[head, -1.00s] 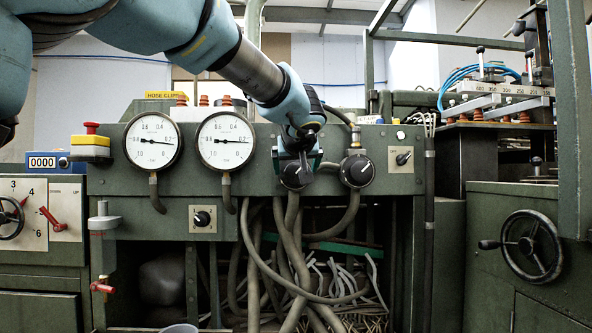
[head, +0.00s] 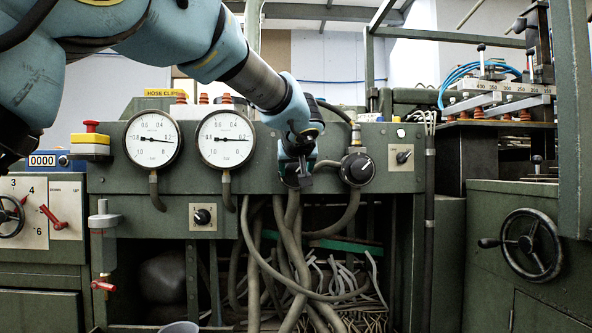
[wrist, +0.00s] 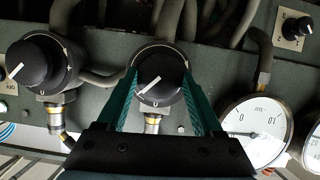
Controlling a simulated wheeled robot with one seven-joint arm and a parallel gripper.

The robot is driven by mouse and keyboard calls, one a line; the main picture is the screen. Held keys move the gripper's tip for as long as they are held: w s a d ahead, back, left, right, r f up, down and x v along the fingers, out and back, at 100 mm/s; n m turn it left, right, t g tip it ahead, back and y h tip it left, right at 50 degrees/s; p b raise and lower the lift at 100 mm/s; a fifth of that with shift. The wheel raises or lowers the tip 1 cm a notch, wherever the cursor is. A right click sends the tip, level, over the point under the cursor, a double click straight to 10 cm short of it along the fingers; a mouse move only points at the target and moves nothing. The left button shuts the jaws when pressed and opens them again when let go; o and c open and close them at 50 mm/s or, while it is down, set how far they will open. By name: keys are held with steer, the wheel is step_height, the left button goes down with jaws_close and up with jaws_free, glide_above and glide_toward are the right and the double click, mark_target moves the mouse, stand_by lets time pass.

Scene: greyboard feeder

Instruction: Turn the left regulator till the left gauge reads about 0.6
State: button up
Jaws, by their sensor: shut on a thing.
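The left regulator is a round black knob; it shows in the wrist view (wrist: 158,80) with a white line on its face. My gripper (wrist: 161,74) is shut on it, one teal finger on each side. In the head view my gripper (head: 298,176) mostly hides that knob. The left gauge (head: 153,139) is a white dial with a black needle pointing right and slightly down, a little under the 0.2 mark.
The right regulator (head: 357,169) is close beside my gripper on the right. The right gauge (head: 225,140) has its needle near 0.2. A small switch (head: 402,157) lies further right. Hoses (head: 290,255) hang below the panel.

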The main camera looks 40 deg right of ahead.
steer(key=c, duration=0.5)
